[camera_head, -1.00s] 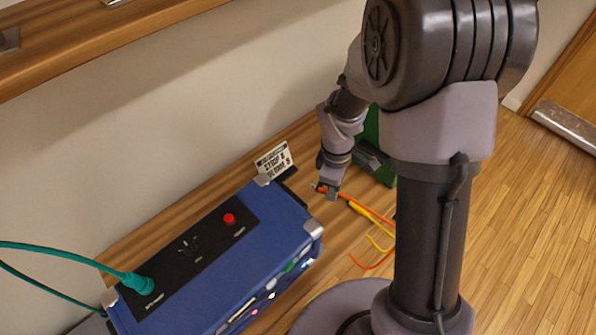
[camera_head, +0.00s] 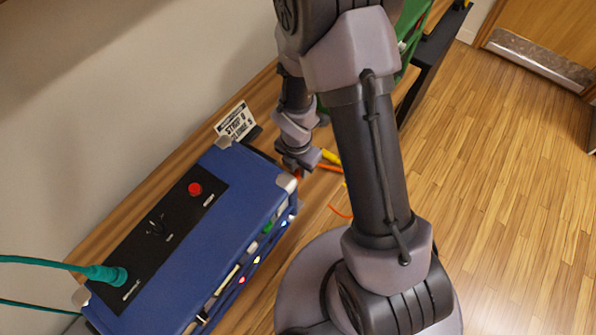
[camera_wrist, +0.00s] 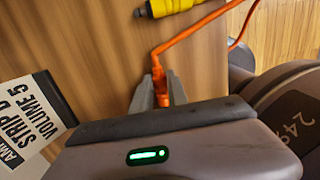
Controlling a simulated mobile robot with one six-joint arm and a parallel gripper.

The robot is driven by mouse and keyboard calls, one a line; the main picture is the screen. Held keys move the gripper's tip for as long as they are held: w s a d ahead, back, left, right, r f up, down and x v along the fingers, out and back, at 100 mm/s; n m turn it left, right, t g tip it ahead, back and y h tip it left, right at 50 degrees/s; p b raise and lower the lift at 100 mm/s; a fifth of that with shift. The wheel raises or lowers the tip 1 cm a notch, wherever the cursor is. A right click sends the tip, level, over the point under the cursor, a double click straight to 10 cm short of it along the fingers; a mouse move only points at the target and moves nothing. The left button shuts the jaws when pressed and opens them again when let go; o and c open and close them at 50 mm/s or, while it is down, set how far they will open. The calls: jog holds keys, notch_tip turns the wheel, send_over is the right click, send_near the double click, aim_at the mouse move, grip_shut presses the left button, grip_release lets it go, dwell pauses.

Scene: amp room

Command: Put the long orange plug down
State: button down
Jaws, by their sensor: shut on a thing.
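My gripper (camera_head: 299,166) is by the far right corner of the blue box (camera_head: 190,245) in the head view. In the wrist view its two grey fingers (camera_wrist: 158,92) are shut on the orange plug (camera_wrist: 160,84), which sits between them over the wooden surface. The orange cable (camera_wrist: 190,32) runs from the plug up and right. In the head view only a small orange bit (camera_head: 298,174) shows below the fingers. I cannot tell whether the plug touches the wood.
A yellow plug (camera_wrist: 172,7) lies close by at the wrist view's top. A printed label card (camera_head: 236,121) stands at the box's far end. A teal plug (camera_head: 108,274) is in the box top. Bare wood (camera_wrist: 75,40) lies left of the gripper.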

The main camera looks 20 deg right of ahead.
jog(key=shift+f, duration=0.25)
jog(key=c, duration=1.3)
grip_release()
jog(key=shift+r, duration=0.15)
notch_tip(320, 180, up, 12)
jog(key=p, duration=0.8)
notch_tip(320, 180, up, 14)
jog(key=r+m+t, duration=0.1)
jog(key=m+t, duration=0.1)
jog(key=m, duration=0.9)
send_over(297, 172)
jog(key=s, duration=0.1)
jog(key=s+a+r+m+t+y, duration=0.2)
jog(key=s+r+m, duration=0.9)
jog(key=m, duration=0.7)
notch_tip(297, 172, up, 2)
jog(key=shift+s+a+r+m+t+y, duration=0.25)
jog(key=shift+a+m+t+y, duration=0.1)
jog(key=shift+t, duration=0.35)
